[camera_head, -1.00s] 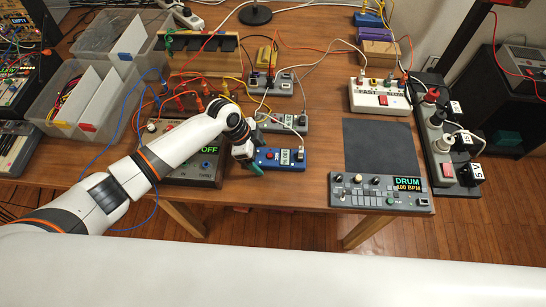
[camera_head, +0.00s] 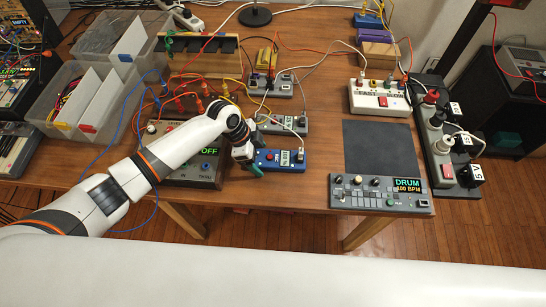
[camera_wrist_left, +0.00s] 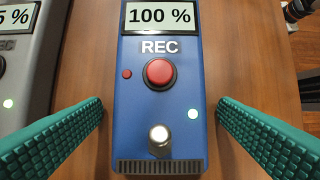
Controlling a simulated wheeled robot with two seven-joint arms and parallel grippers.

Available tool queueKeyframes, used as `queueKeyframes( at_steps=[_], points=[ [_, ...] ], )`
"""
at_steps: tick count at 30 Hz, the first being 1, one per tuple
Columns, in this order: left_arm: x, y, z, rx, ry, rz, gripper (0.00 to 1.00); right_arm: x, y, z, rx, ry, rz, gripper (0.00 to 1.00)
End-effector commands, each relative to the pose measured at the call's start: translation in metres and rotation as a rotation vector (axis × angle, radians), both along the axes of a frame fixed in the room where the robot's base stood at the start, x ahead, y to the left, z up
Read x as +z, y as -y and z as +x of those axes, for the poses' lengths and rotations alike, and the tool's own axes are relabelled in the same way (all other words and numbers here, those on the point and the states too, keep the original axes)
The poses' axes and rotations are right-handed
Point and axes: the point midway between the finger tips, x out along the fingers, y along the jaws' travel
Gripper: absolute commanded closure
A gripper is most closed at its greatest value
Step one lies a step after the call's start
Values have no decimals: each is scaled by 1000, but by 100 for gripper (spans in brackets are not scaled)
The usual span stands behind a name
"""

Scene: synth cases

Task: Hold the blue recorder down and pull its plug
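The blue recorder (camera_head: 268,155) lies on the wooden table behind the drum machine's left side. In the left wrist view the blue recorder (camera_wrist_left: 138,100) shows a "100 %" display, a red REC button, a lit lamp and a shiny metal knob or jack at its near end. My left gripper (camera_head: 252,163) is at the recorder's left end. In its wrist view the green ribbed fingers (camera_wrist_left: 160,104) are apart, one on each side of the recorder, with gaps between. My right gripper is out of view.
A grey recorder (camera_head: 291,123) sits just behind the blue one. A box reading OFF (camera_head: 205,172) is under my left arm. The drum machine (camera_head: 380,195), dark mat (camera_head: 380,147) and power strip (camera_head: 436,145) lie to the right. Several cables cross the table.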

Motion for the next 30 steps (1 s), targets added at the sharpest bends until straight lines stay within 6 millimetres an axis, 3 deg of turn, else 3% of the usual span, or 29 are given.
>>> queueKeyframes(
  at_steps=[8, 21, 30],
  points=[
    [9, -4, 1, 0, 3, -1, 17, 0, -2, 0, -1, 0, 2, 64],
    [88, -37, 0, 0, 3, 0, 17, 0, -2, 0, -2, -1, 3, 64],
    [111, -46, -1, 0, 0, 0, 17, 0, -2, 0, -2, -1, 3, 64]
  ],
)
